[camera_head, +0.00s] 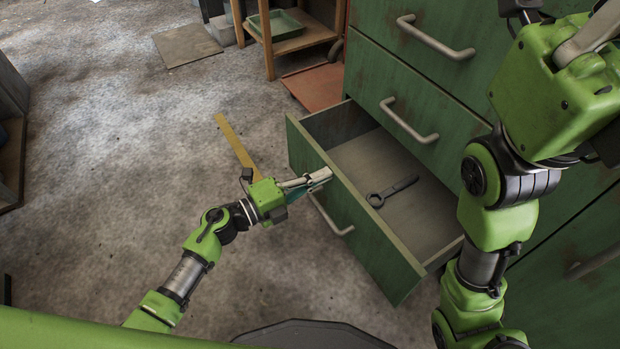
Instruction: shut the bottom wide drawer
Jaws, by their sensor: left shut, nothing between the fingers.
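The bottom wide drawer (372,232) of the green cabinet is pulled well out, with its inside showing. It has a pale bar handle (331,216) on its front. A dark wrench (392,191) lies on the drawer floor. My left gripper (326,177) is shut and empty at the top edge of the drawer front, left of its middle and above the handle. I cannot tell whether it touches the edge. My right gripper (592,36) is partly in view at the upper right, in front of the cabinet; its fingertips are not clearly seen.
Shut drawers with bar handles (409,121) are above the open one. A yellow strip (238,147) lies on the grey floor behind my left gripper. A wooden stand (292,43) with a green tray (276,25) is at the back. The floor at left is mostly clear.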

